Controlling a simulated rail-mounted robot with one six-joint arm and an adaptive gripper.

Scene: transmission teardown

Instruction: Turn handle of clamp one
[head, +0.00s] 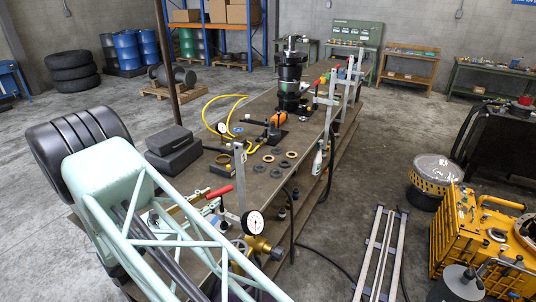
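A clamp with a red handle (219,191) is at the near end of the long workbench. Its handle lies roughly level, beside a tall grey upright bar (240,175). More grey upright clamp bars (331,98) stand along the bench's right edge farther back, with small red and green parts near their tops. No label shows which of these is clamp one. My gripper is not visible in the head view. A pale green frame in the left foreground covers part of the bench's near end.
Several rings (275,170), a black case (174,150), a yellow hose (212,110) and a white dial gauge (255,224) with brass fittings are on or by the bench. A yellow machine (475,240) stands at right.

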